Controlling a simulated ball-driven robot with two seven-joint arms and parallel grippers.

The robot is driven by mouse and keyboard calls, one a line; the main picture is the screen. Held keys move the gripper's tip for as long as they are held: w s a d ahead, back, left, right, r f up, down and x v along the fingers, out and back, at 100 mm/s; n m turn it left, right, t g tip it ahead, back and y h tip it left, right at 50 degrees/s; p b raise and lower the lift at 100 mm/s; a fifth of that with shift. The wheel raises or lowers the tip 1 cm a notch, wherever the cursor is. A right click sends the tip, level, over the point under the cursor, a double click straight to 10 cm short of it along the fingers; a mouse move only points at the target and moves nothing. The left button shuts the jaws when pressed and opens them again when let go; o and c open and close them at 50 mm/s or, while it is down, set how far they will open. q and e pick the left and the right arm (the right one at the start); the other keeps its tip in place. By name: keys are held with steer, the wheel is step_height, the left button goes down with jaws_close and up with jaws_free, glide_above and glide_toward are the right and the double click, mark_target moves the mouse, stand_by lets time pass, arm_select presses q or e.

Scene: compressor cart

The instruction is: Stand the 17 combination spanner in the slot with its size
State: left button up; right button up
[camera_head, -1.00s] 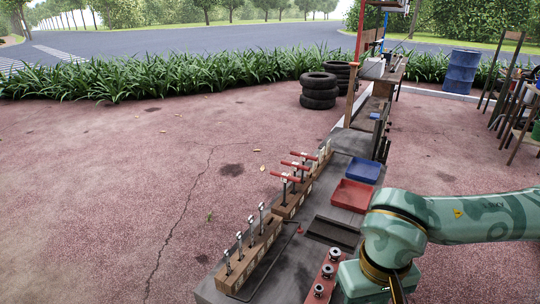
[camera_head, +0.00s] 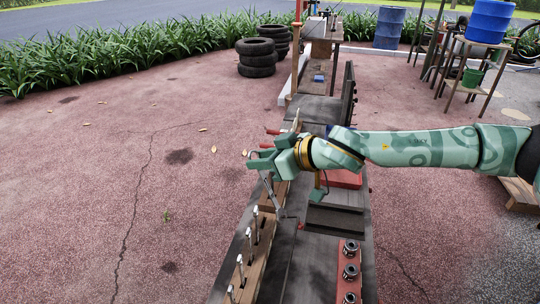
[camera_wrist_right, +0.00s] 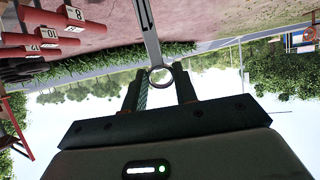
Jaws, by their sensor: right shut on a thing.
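My right gripper (camera_head: 265,170) is shut on a steel combination spanner (camera_head: 273,193), which hangs down, slightly tilted, above the far end of the wooden spanner rack (camera_head: 257,264). In the right wrist view the gripper (camera_wrist_right: 159,88) pinches the spanner's ring end (camera_wrist_right: 160,75), and its shank runs to the top edge. Several spanners (camera_head: 240,268) stand in a row in the rack. The held spanner's size mark is not readable, nor are the rack's slot labels. Whether its lower end touches the rack I cannot tell. My left gripper is out of view.
Red T-handles (camera_head: 272,132) stand just beyond the gripper; their tags, 8 and 10 among them, show in the right wrist view (camera_wrist_right: 60,30). A dark tray (camera_head: 335,220) and a red socket holder (camera_head: 350,290) lie right of the rack. Open pavement lies to the left.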

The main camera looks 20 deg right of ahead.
mark_target(268, 188)
steer(key=shift+w+d+f+n+y+b, duration=0.1)
steer(key=shift+w+d+n+y+b, duration=0.15)
steer(key=shift+y, duration=0.3)
steer(key=shift+w+f+n+y+b, duration=0.1)
steer(key=shift+w+n+y, duration=0.2)
steer(key=shift+y, duration=0.25)
steer(key=y, duration=0.1)
steer(key=d+r+n+y+b, duration=0.1)
steer(key=y, duration=0.1)
steer(key=r+n+y, duration=0.1)
steer(key=y, duration=0.1)
steer(key=shift+s+d, duration=0.2)
steer(key=shift+d, duration=0.15)
steer(key=shift+f+b, duration=1.45)
steer(key=shift+f, duration=1.5)
steer(key=shift+s+p, duration=0.1)
steer(key=shift+p, duration=0.35)
